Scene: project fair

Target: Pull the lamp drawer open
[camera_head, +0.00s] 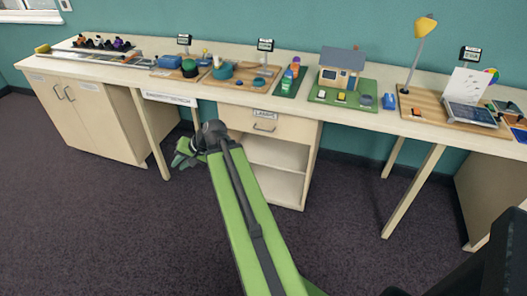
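The lamp drawer (290,128) is the top drawer of a cream cabinet under the long counter. It carries a label that seems to read LAMPS and a dark bar handle (264,128) below that label. Its front looks flush with the cabinet, so it appears closed. My green arm reaches up from the bottom of the view. My gripper (180,156) is to the left of the drawer and apart from the handle. It is small and turned away, so its fingers are hard to make out. My wrist overlaps the drawer's left edge in the picture.
Below the drawer are open shelves (275,178). The counter (205,87) holds a model house (340,70), a yellow lamp (424,27) and several other displays. A two-door cabinet (85,118) stands at left. A slanted table leg (413,192) stands at right. Dark carpet in front is clear.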

